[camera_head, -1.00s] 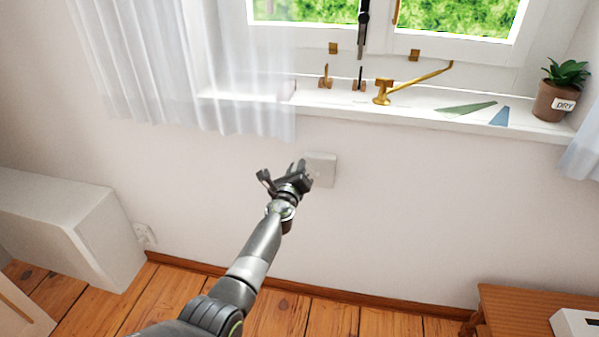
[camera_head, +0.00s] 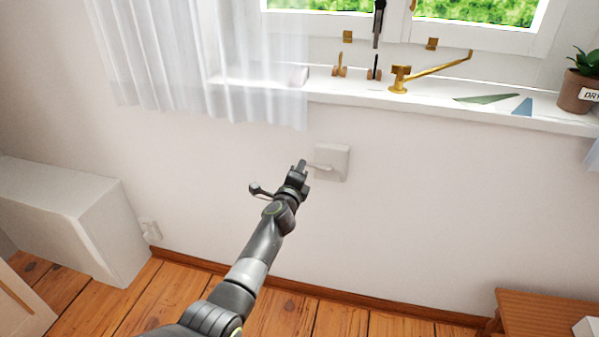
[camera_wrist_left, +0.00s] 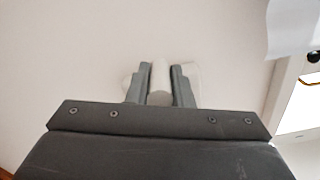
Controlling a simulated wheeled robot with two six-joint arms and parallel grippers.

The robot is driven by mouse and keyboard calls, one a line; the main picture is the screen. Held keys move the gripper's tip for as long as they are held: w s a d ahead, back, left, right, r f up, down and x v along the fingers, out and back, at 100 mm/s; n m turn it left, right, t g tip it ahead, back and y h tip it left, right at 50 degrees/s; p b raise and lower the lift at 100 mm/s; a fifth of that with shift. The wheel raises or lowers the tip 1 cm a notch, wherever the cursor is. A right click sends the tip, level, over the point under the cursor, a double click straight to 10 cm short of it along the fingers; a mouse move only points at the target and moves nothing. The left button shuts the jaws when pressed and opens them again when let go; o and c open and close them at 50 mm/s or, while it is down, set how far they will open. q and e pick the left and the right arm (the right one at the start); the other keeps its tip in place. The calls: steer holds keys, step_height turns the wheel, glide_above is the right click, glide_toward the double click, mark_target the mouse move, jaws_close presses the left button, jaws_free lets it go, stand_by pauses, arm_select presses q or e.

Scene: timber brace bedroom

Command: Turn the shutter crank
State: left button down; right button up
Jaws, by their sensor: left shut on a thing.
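The shutter crank is a small pale box (camera_head: 334,160) on the wall below the window sill, with a short pale handle (camera_head: 319,166) reaching left from it. My left gripper (camera_head: 301,167) is at the outer end of this handle, left of the box. In the left wrist view, the two dark fingers (camera_wrist_left: 160,88) stand on either side of a whitish grip (camera_wrist_left: 160,76), and the gripper is shut on it. The fingers hide part of the grip and the box behind it. My right gripper is not in view.
The window sill (camera_head: 430,108) above holds brass fittings (camera_head: 400,80), flat coloured pieces and a potted plant (camera_head: 580,92). A sheer curtain (camera_head: 215,75) hangs upper left. A white cabinet (camera_head: 75,215) stands left, a wooden table (camera_head: 550,315) lower right. The wall around the crank is clear.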

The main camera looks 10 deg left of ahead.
arm_select(q)
steer(key=shift+f, duration=0.15)
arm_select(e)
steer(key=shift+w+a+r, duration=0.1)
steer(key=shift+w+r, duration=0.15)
arm_select(q)
steer(key=shift+d, duration=0.1)
steer(key=c, duration=1.3)
jaws_free()
steer(key=shift+s, duration=0.1)
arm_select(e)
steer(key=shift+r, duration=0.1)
arm_select(q)
steer(key=shift+s+p, duration=1.15)
steer(key=shift+s, duration=0.2)
steer(key=s+a+p, duration=0.1)
steer(key=s+p, duration=0.6)
steer(key=s, duration=0.7)
steer(key=shift+s+a, duration=0.2)
steer(key=shift+s, duration=0.05)
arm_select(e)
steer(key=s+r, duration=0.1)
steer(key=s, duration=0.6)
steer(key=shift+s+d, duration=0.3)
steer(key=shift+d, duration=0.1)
